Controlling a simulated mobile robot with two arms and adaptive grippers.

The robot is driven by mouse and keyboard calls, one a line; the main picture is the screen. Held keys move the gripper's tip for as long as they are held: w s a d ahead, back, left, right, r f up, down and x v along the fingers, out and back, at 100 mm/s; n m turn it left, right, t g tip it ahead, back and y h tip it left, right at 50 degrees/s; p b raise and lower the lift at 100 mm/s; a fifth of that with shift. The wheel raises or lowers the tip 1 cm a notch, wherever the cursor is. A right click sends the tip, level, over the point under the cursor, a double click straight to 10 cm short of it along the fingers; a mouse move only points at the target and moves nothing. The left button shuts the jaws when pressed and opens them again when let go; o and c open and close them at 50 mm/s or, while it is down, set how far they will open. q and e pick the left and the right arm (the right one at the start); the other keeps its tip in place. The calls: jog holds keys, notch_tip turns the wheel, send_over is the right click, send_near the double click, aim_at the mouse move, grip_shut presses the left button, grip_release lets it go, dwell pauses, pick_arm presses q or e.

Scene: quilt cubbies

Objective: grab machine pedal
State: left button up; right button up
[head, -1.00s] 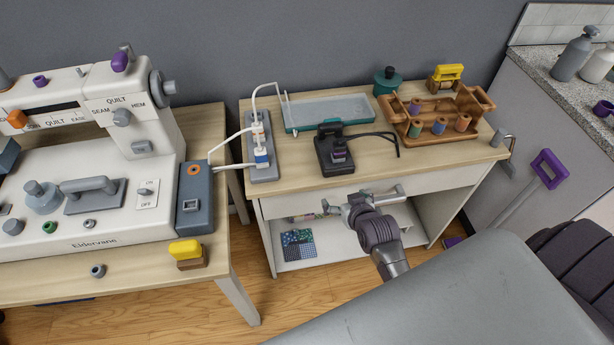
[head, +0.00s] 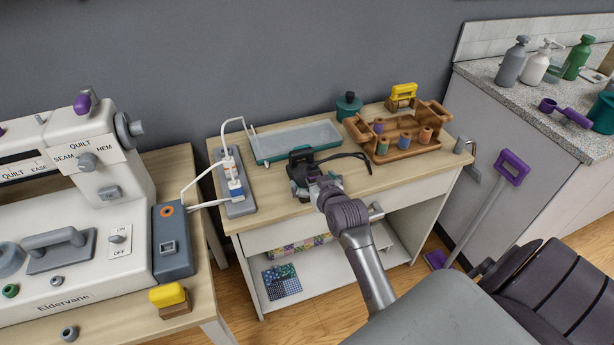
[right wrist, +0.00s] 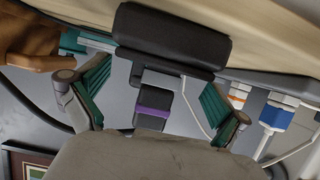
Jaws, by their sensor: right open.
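The machine pedal (head: 301,156) is a dark block with a black cord, on the small wooden table (head: 372,184). My right gripper (head: 314,184) is at its near side and hides its lower front in the head view. In the right wrist view the pedal's black body (right wrist: 170,38) is at the top, with a grey and purple-banded part (right wrist: 152,108) below it. My right gripper (right wrist: 150,114) is open there, its green-padded fingers on either side of that part. My left gripper is not in view.
A wooden spool rack (head: 405,146) is to the right. The sewing machine (head: 60,215) fills the left table. A drawer handle (head: 376,211) sticks out below the tabletop.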

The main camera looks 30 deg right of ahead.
aim_at(296, 171)
jog(key=x, duration=0.4)
jog(key=shift+w+d, duration=0.15)
jog(key=shift+w, duration=0.15)
jog(key=shift+s, duration=0.1)
jog(key=shift+c, duration=0.3)
jog(key=shift+r, duration=0.1)
jog(key=c, duration=1.1)
